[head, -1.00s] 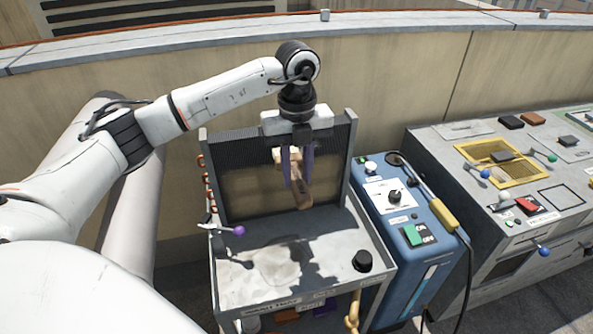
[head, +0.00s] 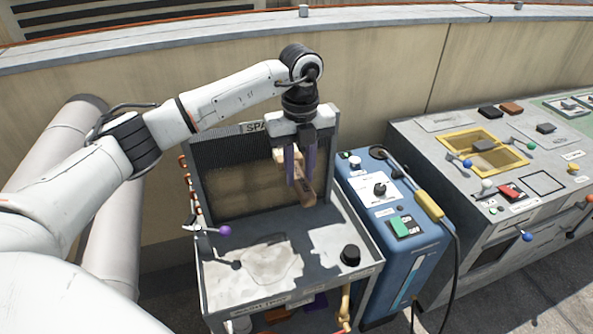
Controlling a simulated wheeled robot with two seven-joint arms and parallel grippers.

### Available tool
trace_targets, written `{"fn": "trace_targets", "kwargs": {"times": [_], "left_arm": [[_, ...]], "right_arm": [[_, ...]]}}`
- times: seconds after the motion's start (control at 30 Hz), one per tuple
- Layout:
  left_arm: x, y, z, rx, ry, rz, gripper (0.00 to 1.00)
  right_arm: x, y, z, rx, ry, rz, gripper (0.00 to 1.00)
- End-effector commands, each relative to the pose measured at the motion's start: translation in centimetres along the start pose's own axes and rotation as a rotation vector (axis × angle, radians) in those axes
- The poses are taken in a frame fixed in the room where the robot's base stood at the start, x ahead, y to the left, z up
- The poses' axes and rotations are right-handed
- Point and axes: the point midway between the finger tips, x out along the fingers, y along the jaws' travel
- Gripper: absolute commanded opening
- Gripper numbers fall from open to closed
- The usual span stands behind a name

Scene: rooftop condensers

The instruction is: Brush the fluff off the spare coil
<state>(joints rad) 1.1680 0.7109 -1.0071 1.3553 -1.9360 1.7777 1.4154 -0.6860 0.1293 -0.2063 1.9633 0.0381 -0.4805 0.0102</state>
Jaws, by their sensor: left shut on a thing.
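The spare coil (head: 235,190) stands upright in a grey frame at the back of a cart. Its upper fins are dark, and a tan, fluffy-looking patch covers the middle and lower part. My left gripper (head: 298,166) is in front of the coil's right side, pointing down, its purple fingers shut on a wooden-handled brush (head: 306,192). The brush's pale bristle end points left toward the coil; I cannot tell if it touches. The gripper and brush hide part of the coil's right side. My right gripper does not show.
The cart's tray (head: 325,236) carries a pale dusty patch, a black knob (head: 350,254) and a purple-tipped lever (head: 224,230). A blue machine (head: 385,215) with a yellow-handled wand (head: 428,205) stands close on the right. A grey bench (head: 440,220) with switches is further right.

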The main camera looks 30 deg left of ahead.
Motion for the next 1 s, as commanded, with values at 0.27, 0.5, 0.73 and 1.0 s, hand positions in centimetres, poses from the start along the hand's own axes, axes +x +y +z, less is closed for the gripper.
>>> {"fn": "trace_targets", "kwargs": {"times": [0.27,0.5,0.73,1.0], "left_arm": [[0.0,0.0,0.1,0.000,0.000,-0.001,0.05],[0.0,0.0,0.6,-0.001,0.000,0.000,0.05],[0.0,0.0,1.1,0.000,0.000,0.000,0.05],[0.0,0.0,1.6,-0.001,0.000,0.000,0.05]], "right_arm": [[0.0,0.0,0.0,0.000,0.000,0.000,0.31],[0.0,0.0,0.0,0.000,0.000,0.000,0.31],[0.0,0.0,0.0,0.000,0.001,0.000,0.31],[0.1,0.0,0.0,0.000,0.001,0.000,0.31]]}}
